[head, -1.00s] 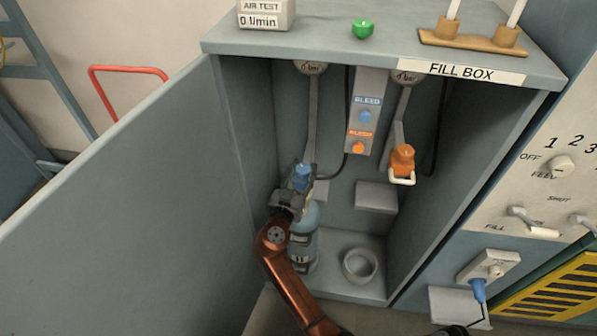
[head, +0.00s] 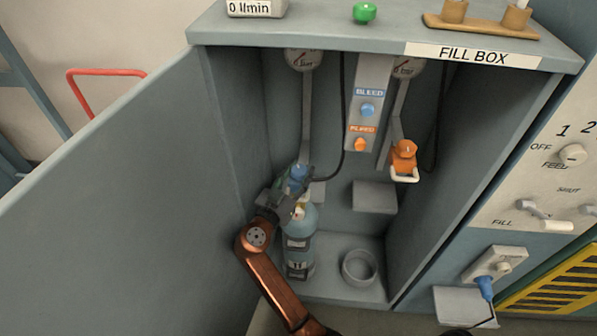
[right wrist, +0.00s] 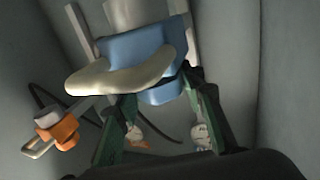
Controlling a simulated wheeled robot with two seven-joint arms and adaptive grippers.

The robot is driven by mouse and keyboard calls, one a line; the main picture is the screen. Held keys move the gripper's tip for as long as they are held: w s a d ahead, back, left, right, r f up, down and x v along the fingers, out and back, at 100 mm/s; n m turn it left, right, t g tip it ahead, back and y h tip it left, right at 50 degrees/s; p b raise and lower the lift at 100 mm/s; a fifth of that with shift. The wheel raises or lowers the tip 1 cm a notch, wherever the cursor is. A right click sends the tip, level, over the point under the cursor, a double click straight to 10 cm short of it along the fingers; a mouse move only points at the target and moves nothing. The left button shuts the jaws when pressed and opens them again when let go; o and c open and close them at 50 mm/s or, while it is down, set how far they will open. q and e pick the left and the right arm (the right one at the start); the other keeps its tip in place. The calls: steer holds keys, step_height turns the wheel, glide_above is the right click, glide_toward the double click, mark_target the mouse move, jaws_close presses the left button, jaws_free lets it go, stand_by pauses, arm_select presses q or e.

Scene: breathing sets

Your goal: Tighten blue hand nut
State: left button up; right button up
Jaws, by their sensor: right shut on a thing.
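The blue fitting (head: 300,172) sits above the light blue cylinder (head: 299,247) inside the fill box, at the left. The right wrist view shows the fitting as a blue block (right wrist: 140,48) with a pale curved handle (right wrist: 120,82). Under it is a round blue part, the hand nut (right wrist: 167,93). My right gripper (head: 286,196) is at the cylinder's top, just below the block. Its green-padded fingers (right wrist: 162,105) are on either side of the nut and shut on it. In the head view my wrist hides much of the nut. My left gripper is not in view.
The open door (head: 110,200) stands close left of my right arm. An orange fitting with a pale handle (head: 404,160) hangs at the right. An empty round holder (head: 361,267) is beside the cylinder. A small grey ledge (head: 375,197) sticks out from the back wall.

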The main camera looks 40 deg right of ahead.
mark_target(296, 177)
steer(key=o, duration=1.2)
steer(key=shift+a, duration=0.1)
steer(key=v, duration=0.7)
steer(key=shift+s+a, duration=0.1)
steer(key=shift+a, duration=0.05)
